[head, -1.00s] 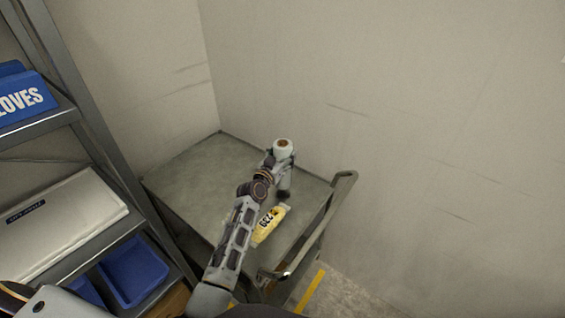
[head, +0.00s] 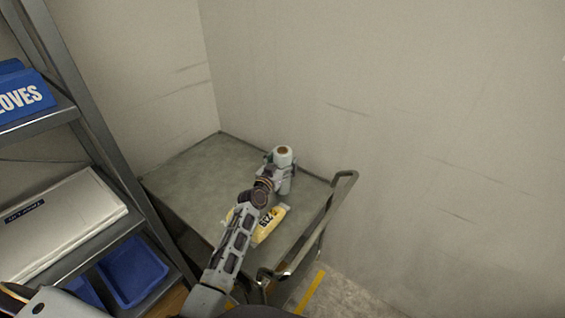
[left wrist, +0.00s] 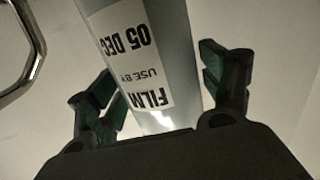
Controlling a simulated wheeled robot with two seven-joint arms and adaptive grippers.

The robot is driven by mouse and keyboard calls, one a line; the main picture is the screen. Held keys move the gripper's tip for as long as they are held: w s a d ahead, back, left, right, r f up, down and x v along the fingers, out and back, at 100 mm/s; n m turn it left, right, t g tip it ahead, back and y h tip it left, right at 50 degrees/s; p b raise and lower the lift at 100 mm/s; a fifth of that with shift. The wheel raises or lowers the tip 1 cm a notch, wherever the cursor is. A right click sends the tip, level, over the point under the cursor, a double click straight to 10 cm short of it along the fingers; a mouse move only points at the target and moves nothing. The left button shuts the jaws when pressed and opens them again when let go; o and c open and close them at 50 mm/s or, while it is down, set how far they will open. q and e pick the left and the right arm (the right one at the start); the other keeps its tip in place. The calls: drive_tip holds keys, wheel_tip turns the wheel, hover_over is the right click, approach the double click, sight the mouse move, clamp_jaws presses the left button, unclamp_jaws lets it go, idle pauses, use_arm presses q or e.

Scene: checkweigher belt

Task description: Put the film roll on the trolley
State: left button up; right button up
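The film roll (head: 283,154) is a pale upright cylinder with a brown core at its top end. It stands on the trolley (head: 185,178), near the far right edge by the wall. In the left wrist view the roll (left wrist: 160,62) shows a white label reading FILM, USE BY 05 DEC. My left gripper (left wrist: 164,88) is around the roll with one finger on each side. A narrow gap shows between the right-hand finger and the roll; the left-hand finger is very close to it or touching. The fingers look open. My right gripper is not in view.
A yellow packet (head: 268,224) marked 239 lies on the trolley beside my left forearm. The trolley's handle (head: 322,222) is at the right. A metal rack at the left holds a GLOVES box (head: 20,98) and blue bins (head: 133,270). The trolley's left part is clear.

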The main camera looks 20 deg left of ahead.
use_arm(q)
drive_tip(key=shift+r, duration=0.15)
idle(0.3)
drive_tip(key=shift+s, duration=0.4)
drive_tip(key=s+a, duration=0.1)
drive_tip(key=s, duration=1)
drive_tip(key=shift+a+r, duration=0.3)
drive_tip(key=shift+a, duration=0.05)
